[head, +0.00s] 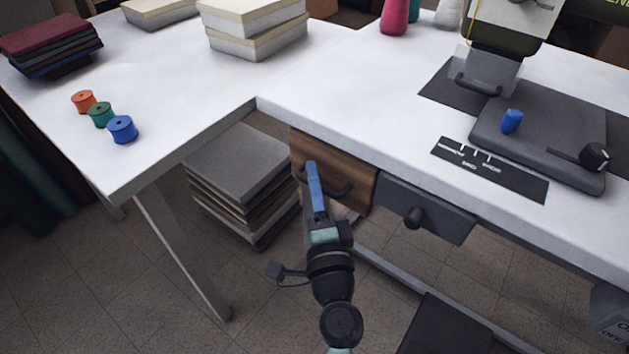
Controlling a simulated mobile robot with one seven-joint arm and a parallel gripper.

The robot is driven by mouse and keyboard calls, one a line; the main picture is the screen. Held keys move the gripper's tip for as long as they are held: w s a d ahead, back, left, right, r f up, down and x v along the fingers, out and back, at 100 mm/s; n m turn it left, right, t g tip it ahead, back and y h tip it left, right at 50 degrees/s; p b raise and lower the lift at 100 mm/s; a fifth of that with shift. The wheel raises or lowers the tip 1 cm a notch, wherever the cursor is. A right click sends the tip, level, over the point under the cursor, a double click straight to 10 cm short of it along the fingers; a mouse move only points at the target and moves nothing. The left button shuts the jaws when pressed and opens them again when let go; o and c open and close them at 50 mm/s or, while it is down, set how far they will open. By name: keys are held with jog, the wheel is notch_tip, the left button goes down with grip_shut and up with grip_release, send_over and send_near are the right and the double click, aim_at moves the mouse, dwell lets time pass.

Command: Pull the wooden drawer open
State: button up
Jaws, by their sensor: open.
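The wooden drawer (359,170) has a brown wood-grain front under the white table's front edge, near the middle of the head view. It looks closed. Its dark curved handle (343,189) shows beside my gripper. My gripper (312,168) has blue fingers and is open. It is in front of the drawer's left half, with the fingers reaching toward the handle. The arm hides part of the drawer front and handle. I cannot tell whether the fingers touch the handle.
A grey drawer (425,209) with a round dark knob is just right of the wooden one. A stack of boards (240,170) stands on the floor to the left. A table leg (183,255) is at left. A sewing machine (497,60) stands on the white table (350,75).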

jog(key=shift+c, duration=0.2)
grip_shut()
dwell(1.2)
